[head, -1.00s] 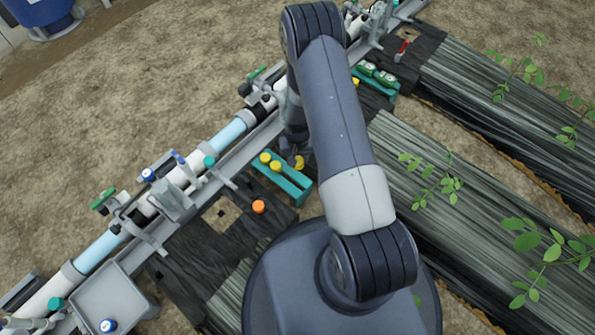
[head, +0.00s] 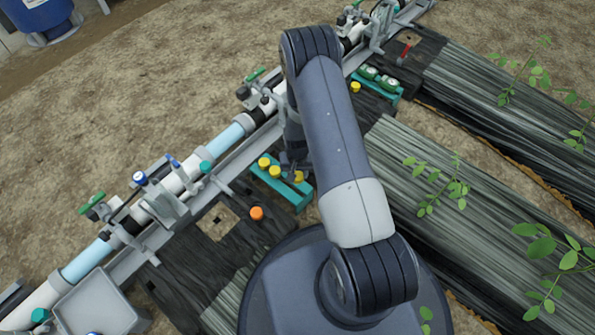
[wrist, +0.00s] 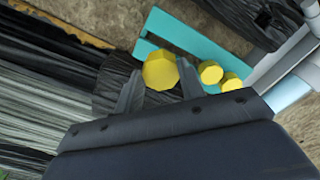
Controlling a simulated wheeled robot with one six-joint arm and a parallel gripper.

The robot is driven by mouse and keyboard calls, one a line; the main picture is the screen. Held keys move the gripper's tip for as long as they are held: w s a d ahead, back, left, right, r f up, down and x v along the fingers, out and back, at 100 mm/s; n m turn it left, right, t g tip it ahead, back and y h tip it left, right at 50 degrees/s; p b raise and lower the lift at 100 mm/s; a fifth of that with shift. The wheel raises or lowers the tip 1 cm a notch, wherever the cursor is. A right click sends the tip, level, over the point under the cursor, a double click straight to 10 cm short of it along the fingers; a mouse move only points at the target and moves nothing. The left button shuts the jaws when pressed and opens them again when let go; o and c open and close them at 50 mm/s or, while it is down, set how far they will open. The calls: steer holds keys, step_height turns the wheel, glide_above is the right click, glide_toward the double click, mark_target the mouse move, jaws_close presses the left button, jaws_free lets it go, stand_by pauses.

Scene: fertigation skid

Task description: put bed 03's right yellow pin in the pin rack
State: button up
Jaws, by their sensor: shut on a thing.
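My gripper (wrist: 160,86) is shut on a yellow pin (wrist: 160,70), with one finger on each side of its head. The held pin also shows in the head view (head: 299,177), at the right end of the teal pin rack (head: 300,200). The rack lies behind and beneath it in the wrist view (wrist: 165,57). Two other yellow pins, a left one (head: 264,162) and a right one (head: 275,171), stand in a row in the rack. The held pin's lower part is hidden, so I cannot tell whether it is in a slot or just above.
An orange knob (head: 256,213) is on the dark ground cover left of the rack. The pipe and grey rail (head: 215,185) run diagonally behind it. A second teal rack (head: 388,88) with green-topped items stands farther right, near another yellow pin (head: 356,87). A grey tray (head: 95,305) is lower left.

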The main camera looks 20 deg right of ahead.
mark_target(297, 183)
steer(key=shift+f+b, duration=2.3)
steer(key=shift+f, duration=1.25)
steer(key=shift+s, duration=0.1)
steer(key=shift+f+b, duration=0.15)
steer(key=shift+b, duration=0.15)
steer(key=shift+f+b, duration=0.6)
steer(key=o, duration=1)
steer(key=shift+r, duration=0.15)
steer(key=shift+r+p, duration=2.5)
steer(key=shift+r, duration=1.4)
